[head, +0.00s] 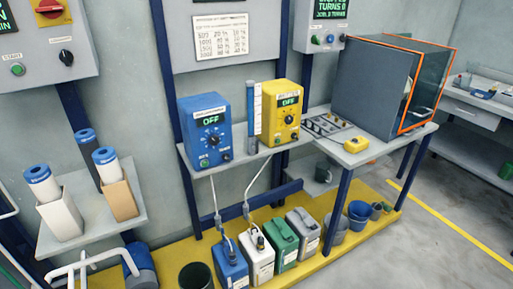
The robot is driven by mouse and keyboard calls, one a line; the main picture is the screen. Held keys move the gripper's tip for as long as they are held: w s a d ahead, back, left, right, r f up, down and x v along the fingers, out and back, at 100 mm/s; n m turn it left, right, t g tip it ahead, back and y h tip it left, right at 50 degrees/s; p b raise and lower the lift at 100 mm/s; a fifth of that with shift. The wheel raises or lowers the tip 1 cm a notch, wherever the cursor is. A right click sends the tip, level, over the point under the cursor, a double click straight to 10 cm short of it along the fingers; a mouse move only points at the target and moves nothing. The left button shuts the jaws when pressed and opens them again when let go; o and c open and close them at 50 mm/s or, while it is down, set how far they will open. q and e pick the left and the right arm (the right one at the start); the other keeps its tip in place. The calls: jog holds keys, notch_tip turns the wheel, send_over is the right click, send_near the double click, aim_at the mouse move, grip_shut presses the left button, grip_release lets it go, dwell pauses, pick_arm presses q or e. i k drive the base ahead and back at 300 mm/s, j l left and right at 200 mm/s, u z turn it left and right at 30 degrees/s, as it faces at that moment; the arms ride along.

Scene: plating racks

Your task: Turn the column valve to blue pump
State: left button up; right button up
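The blue pump (204,137) stands on the left end of the shelf in the head view. Its display reads OFF, and a black dial and small buttons sit on its front. A yellow pump (281,108) stands to its right, also showing OFF. A narrow upright blue and white column (252,117) stands between the two pumps. I cannot make out a valve handle on it or which way a valve points. Neither of my grippers is in view.
Several jugs, including a blue jug (230,266) and a white jug (259,262), stand on the yellow platform below, with tubes above them. Filter cartridges stand on the left shelf (91,231).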

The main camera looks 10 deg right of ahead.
aim_at(257, 147)
jog(key=i+l, duration=0.15)
jog(key=l, duration=0.15)
jog(key=i+l+u, duration=0.15)
jog(key=l, duration=0.15)
jog(key=i+l, duration=0.15)
jog(key=l, duration=0.15)
jog(key=i+l+u, duration=0.1)
jog(key=l, duration=0.2)
jog(key=i, duration=0.05)
